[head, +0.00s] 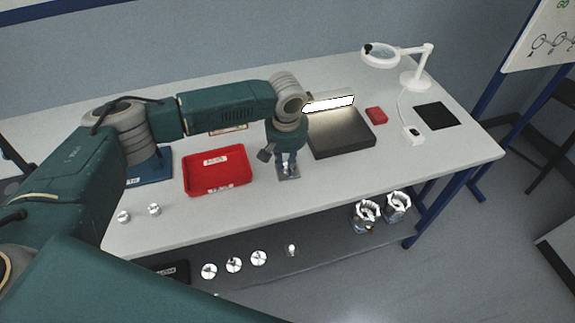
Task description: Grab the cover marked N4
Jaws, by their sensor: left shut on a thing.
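My left gripper (288,171) points down at the table near its front edge, right of the red tray. It is shut on a small metal part (287,174), mostly hidden by the fingers, above or on a small grey square plate (294,177). I cannot tell whether the part touches the plate. Two small round metal pieces (124,217) (154,210) stand on the table at the front left. Several metal discs (234,265) lie on the lower shelf. No N4 mark can be read on any of them. My right gripper is not in view.
A labelled red tray (219,189) sits left of the gripper, and a blue bin (150,172) farther left. A dark box with a bright lamp (330,103), a small red box (376,116), a magnifier lamp (415,78) and a black mat (436,116) stand to the right. Housings (367,215) are on the shelf.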

